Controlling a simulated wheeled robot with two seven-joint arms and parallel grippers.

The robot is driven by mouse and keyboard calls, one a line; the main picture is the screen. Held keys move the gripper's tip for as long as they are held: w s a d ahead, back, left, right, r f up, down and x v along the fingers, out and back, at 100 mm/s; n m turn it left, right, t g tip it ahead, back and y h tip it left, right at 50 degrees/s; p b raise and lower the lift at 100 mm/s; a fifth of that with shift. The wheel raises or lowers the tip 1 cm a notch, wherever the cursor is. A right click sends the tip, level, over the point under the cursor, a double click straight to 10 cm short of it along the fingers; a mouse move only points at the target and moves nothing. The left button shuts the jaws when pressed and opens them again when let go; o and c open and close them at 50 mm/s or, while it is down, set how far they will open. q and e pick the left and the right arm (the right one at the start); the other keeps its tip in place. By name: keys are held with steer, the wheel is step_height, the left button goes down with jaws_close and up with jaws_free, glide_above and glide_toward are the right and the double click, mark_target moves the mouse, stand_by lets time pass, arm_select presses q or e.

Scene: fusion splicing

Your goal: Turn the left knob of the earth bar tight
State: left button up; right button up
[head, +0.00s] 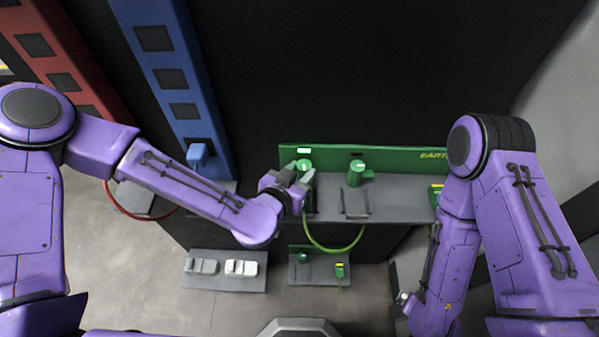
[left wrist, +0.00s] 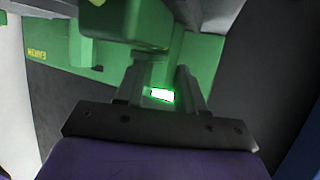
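The green earth bar (head: 400,156) runs along the back of a grey shelf. Its left knob (head: 305,163) is green and sits below a lit indicator. The right knob (head: 358,170) stands apart from it. My left gripper (head: 300,178) is at the left knob. In the left wrist view its fingers (left wrist: 160,85) stand either side of a green part, with the lit indicator (left wrist: 162,95) showing between them. Whether they touch the knob is unclear. The right knob (left wrist: 112,18) also shows there. My right gripper (head: 404,298) hangs low at the right, away from the bar; its fingers are indistinct.
A green cable (head: 334,249) loops below the shelf. Two lower grey trays (head: 225,282) (head: 318,279) hold small parts. A blue bar (head: 176,80) and a red bar (head: 50,50) stand at the left.

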arm_select(q)
steer(key=shift+f, duration=0.1)
steer(key=shift+c, duration=0.3)
steer(key=shift+a+m+h, duration=0.1)
steer(key=shift+m+h, duration=0.2)
steer(key=shift+m, duration=0.1)
steer(key=shift+a+m+g+h, duration=0.1)
steer(key=shift+m+g+h, duration=0.5)
steer(key=shift+g, duration=0.1)
steer(key=shift+f, duration=0.1)
steer(key=o, duration=1)
steer(key=shift+o, duration=0.2)
steer(key=shift+w+r, duration=0.1)
steer(key=shift+r, duration=0.1)
